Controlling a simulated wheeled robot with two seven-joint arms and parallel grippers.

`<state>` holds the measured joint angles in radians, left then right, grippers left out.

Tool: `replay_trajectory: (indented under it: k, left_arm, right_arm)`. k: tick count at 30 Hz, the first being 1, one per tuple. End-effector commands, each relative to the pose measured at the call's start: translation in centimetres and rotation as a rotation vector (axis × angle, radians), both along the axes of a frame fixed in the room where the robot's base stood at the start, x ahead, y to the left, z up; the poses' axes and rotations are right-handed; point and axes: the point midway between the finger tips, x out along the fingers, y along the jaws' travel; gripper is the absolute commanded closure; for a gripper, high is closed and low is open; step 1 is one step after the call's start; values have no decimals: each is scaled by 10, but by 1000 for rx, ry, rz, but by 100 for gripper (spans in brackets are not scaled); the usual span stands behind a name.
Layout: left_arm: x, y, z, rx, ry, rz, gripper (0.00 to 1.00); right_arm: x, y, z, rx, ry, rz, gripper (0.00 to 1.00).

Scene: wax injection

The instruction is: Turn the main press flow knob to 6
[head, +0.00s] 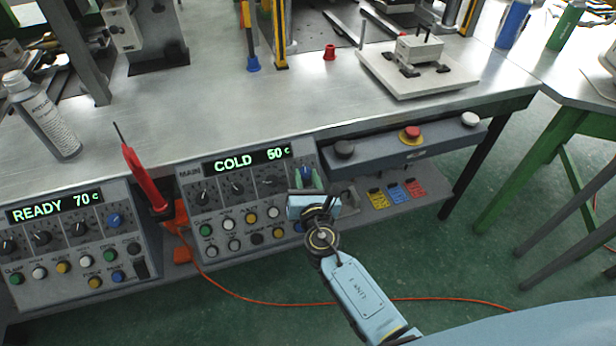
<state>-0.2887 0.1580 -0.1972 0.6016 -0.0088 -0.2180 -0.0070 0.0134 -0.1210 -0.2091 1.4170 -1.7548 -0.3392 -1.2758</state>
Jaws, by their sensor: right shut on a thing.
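The main press panel (188,190) stands under the table's front edge, with a display (247,159) reading COLD 50 c. It has a row of black knobs, such as this one (237,188), and a blue knob (306,171) at the row's right end. My right gripper (307,180) reaches up from below and is shut on the blue knob, with green fingertips at its sides. The gripper hides part of the knob and the panel's lower right corner. The knob's scale and label are too small to read. My left gripper is not in view.
A second panel (75,285) reading READY 70 c stands at the left. A red tool (143,178) hangs between the panels. Right of the main panel are a bar with a red button (410,133) and a shelf with coloured parts (392,190). An orange cable (455,300) crosses the floor.

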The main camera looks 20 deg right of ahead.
Motion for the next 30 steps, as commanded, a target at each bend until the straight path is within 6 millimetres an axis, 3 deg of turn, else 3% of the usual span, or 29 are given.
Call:
replay_trajectory:
  k: [18,30]
  left_arm:
    - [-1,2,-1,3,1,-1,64]
    - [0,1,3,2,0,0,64]
  right_arm:
    - [2,7,2,439,17,-369,95]
    - [3,8,5,618,21,-522,95]
